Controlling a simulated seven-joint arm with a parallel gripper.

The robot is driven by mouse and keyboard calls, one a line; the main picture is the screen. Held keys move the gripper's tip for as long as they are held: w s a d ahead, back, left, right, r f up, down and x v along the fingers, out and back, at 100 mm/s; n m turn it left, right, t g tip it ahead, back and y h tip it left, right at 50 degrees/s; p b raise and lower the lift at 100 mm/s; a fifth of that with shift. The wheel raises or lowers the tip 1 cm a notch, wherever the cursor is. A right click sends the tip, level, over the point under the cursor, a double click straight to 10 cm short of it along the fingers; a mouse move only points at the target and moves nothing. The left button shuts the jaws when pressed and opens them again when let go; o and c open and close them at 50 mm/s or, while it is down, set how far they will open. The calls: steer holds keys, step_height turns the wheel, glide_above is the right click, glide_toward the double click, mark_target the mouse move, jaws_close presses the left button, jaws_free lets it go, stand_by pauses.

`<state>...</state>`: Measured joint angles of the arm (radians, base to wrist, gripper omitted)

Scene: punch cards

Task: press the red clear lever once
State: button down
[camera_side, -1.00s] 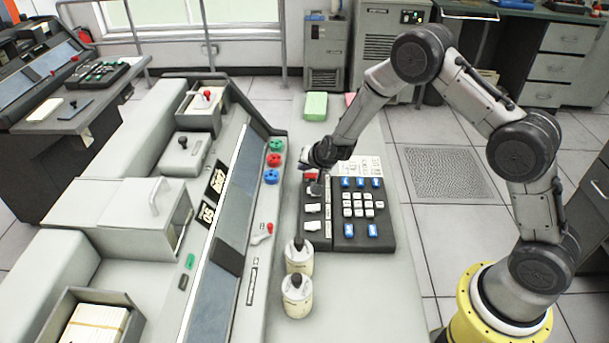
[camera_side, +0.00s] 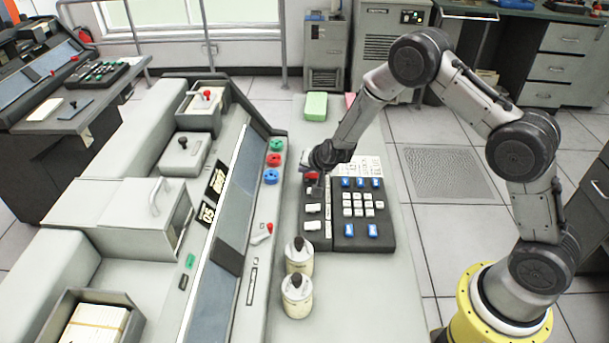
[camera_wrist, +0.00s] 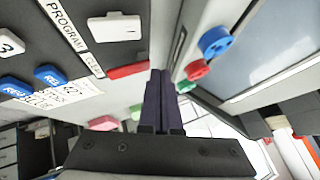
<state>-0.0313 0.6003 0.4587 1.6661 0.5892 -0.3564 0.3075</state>
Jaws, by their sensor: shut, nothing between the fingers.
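The red clear lever (camera_side: 312,175) is at the far left corner of the dark keypad panel (camera_side: 363,244). In the wrist view it is a red bar (camera_wrist: 128,70) beside a partly readable label starting "CLE". My gripper (camera_side: 317,182) is shut and empty, over that corner of the panel. In the wrist view the dark fingertips (camera_wrist: 160,73) are close to the lever's end, just right of it. Whether they touch it cannot be told.
White and blue keys (camera_side: 358,205) cover the panel. A console with green, red and blue knobs (camera_side: 271,176) stands to the left. Two cream bottles (camera_side: 297,297) stand in front. A green block (camera_side: 316,106) lies behind.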

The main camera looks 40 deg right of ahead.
mark_target(303, 183)
steer(key=shift+s+f, duration=0.1)
steer(key=shift+f, duration=0.5)
stand_by(0.3)
steer(key=shift+s+d+f, duration=0.1)
steer(key=shift+s+f, duration=0.2)
steer(key=shift+f, duration=0.2)
steer(key=shift+r, duration=0.1)
stand_by(0.3)
steer(key=shift+r, duration=0.9)
steer(key=shift+w+r, duration=0.15)
steer(key=shift+r, duration=0.1)
steer(key=shift+w+r, duration=0.1)
steer(key=shift+r, duration=0.1)
steer(key=shift+w+a+r, duration=0.1)
steer(key=shift+a+r, duration=0.05)
steer(key=shift+r, duration=1.05)
steer(key=shift+w+a+r, duration=0.1)
steer(key=shift+a+r, duration=0.05)
steer(key=shift+r, duration=1.05)
